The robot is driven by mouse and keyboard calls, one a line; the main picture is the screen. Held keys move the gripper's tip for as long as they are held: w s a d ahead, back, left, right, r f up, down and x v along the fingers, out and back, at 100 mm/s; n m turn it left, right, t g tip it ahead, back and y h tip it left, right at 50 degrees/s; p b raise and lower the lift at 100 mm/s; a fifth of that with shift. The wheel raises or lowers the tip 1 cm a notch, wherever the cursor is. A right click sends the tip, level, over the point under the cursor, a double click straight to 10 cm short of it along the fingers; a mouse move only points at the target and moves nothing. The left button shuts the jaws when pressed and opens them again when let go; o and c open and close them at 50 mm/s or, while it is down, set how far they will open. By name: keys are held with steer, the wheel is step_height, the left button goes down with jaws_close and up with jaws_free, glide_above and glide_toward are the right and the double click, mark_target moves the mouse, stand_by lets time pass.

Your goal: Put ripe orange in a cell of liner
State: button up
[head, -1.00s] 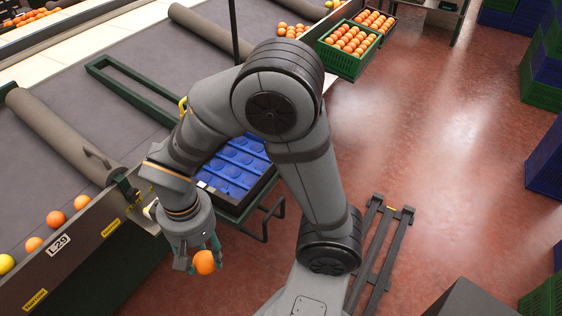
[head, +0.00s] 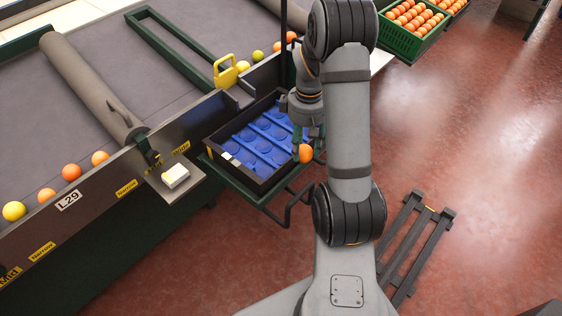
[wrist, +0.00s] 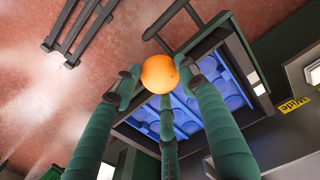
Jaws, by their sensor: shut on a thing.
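My gripper (head: 308,143) is shut on a ripe orange (head: 305,154) near the right edge of the liner tray. In the wrist view the orange (wrist: 159,74) sits at the fingertips, with green fingers around it. The blue liner (head: 256,146) with round cells lies in a dark crate (head: 262,187) on a green stand. The liner also shows in the wrist view (wrist: 228,85), behind the fingers. The cells I can see look empty. My arm and gripper hide the right part of the crate.
A conveyor (head: 120,90) with a low side wall runs at the left, with several oranges and a yellow fruit (head: 14,211) along it. A yellow handle (head: 230,68) stands behind the crate. A green crate of oranges (head: 405,42) is at the back right.

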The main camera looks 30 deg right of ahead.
steer(key=shift+w+d+f, duration=0.2)
steer(key=shift+d, duration=0.05)
steer(key=w+f, duration=0.2)
steer(key=w, duration=0.1)
steer(key=w+a+f+p, duration=0.1)
steer(key=w+f, duration=0.1)
steer(key=w, duration=0.2)
steer(key=w+a+f+p, duration=0.1)
steer(key=w+f, duration=0.1)
steer(key=w, duration=0.2)
steer(key=shift+f, duration=0.4)
steer(key=shift+a+f+p, duration=0.1)
steer(key=shift+f+p, duration=0.25)
steer(key=shift+f, duration=1.7)
steer(key=o, duration=0.7)
steer(key=shift+f, duration=0.15)
steer(key=shift+o, duration=1)
steer(key=shift+r, duration=0.35)
step_height(320, 180, up, 12)
steer(key=shift+f+b, duration=0.15)
steer(key=shift+b, duration=0.3)
